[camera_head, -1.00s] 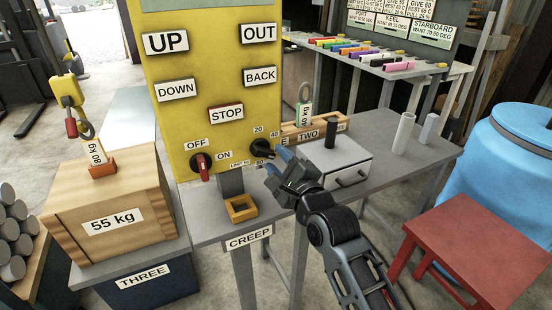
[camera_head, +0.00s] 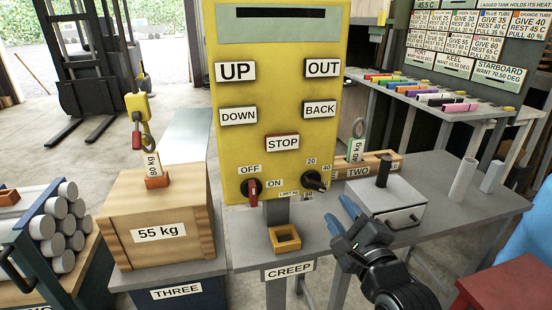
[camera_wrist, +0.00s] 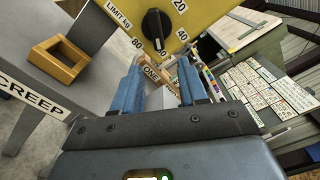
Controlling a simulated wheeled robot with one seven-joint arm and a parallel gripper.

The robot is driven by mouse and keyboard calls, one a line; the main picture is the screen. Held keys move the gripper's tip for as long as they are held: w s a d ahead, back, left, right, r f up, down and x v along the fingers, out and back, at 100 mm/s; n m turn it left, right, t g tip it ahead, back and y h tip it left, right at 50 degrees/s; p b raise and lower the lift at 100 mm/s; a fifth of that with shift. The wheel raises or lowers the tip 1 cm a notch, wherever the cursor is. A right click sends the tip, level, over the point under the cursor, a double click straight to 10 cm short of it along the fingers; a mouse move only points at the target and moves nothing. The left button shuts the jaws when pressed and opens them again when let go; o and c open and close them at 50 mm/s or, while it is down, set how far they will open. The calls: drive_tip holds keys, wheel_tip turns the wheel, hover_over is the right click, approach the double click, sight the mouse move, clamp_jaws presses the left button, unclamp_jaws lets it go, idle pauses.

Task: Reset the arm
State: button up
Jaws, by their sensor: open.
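My gripper (camera_head: 348,214) is open and empty, with two blue fingers. In the head view it hangs over the grey bench, in front of the yellow control panel (camera_head: 268,100) and just left of a grey drawer box (camera_head: 405,205). In the wrist view the fingers of my gripper (camera_wrist: 160,85) stand apart, with the panel's black limit dial (camera_wrist: 155,28) beyond them. That black dial (camera_head: 315,181) points near the lower right in the head view. The red OFF/ON knob (camera_head: 251,188) is to its left.
A yellow square socket (camera_head: 285,238) stands on the bench by the CREEP label. A 55 kg wooden crate (camera_head: 160,225) is at left, with a yellow hook (camera_head: 138,108) above it. A red stool (camera_head: 490,290) and blue drum (camera_head: 530,240) are at right.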

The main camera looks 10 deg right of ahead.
drive_tip(key=s+f+n+g, duration=0.1)
drive_tip(key=s+f+n, duration=0.5)
drive_tip(key=s, duration=1)
drive_tip(key=s+f+n+g, duration=0.1)
drive_tip(key=s+f+n, duration=0.1)
drive_tip(key=s+n, duration=1.1)
drive_tip(key=s+a+r+n, duration=0.1)
drive_tip(key=s+r+n, duration=0.1)
drive_tip(key=s, duration=0.4)
drive_tip(key=s+a+r+n+g, duration=0.1)
drive_tip(key=s+r+n, duration=0.2)
drive_tip(key=s, duration=0.4)
drive_tip(key=shift+s+a, duration=0.15)
drive_tip(key=shift+s, duration=0.05)
